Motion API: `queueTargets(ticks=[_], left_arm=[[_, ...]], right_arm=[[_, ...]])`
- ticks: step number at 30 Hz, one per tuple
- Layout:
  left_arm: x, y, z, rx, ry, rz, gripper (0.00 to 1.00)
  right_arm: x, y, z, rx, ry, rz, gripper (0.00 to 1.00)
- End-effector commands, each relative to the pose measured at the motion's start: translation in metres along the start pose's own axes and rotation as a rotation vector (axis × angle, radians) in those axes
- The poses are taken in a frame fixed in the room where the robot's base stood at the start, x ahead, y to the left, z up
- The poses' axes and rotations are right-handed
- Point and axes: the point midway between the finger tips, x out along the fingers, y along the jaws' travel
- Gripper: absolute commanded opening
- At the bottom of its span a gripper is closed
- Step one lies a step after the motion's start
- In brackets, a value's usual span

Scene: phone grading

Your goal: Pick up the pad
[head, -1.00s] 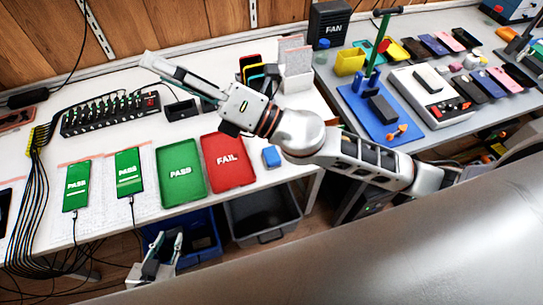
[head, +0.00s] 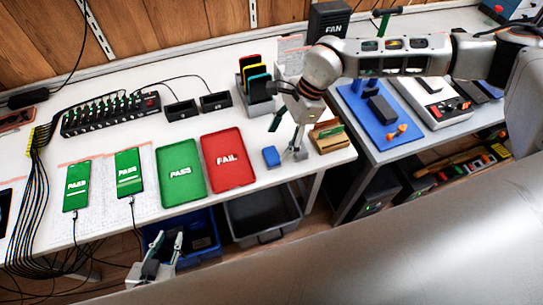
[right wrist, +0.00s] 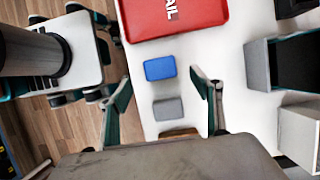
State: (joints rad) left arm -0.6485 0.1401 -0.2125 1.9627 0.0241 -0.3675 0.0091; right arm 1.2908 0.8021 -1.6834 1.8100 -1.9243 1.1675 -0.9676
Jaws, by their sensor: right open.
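A small blue pad (head: 271,156) lies on the white table just right of the red FAIL tray (head: 229,161). In the right wrist view the blue pad (right wrist: 160,68) lies between the lines of my fingers. A grey block (right wrist: 168,109) lies beside it, nearer the wrist; it also shows in the head view (head: 300,154). My right gripper (head: 284,138) is open and empty, pointing down above the table by the pad. Its spread fingers also show in the right wrist view (right wrist: 161,77). My left gripper (head: 168,238) is open and empty below the table's front edge.
The green PASS tray (head: 180,171) stands left of the red tray. A wooden holder (head: 329,138) stands right of the grey block. A rack of coloured phones (head: 256,85) is behind. Bins (head: 262,217) stand below the front edge.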

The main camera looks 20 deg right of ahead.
Motion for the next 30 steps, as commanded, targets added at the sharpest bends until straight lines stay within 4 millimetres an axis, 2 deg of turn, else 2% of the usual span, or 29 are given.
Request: queueTargets(ticks=[15,23,24,28,29,30], left_arm=[[-0.005,-0.001,-0.008,0.000,0.001,0.000,0.27],[-0.005,-0.001,-0.008,0.000,0.000,0.000,0.27],[-0.005,-0.001,-0.008,0.000,0.000,0.000,0.27],[-0.005,-0.001,-0.007,0.000,0.000,0.000,0.27],[-0.005,-0.001,-0.007,0.000,0.000,0.000,0.27],[-0.005,-0.001,-0.007,0.000,0.000,0.000,0.27]], right_arm=[[0.061,0.000,0.001,0.001,-0.004,0.002,0.65],[0.065,0.000,0.001,0.000,-0.005,0.000,0.65],[0.065,0.000,0.001,0.001,-0.005,0.001,0.62],[0.065,0.001,0.001,0.001,-0.005,0.001,0.28],[0.065,0.001,0.001,0.001,-0.005,0.001,0.23],[0.065,0.001,0.001,0.001,-0.005,0.001,0.23]])
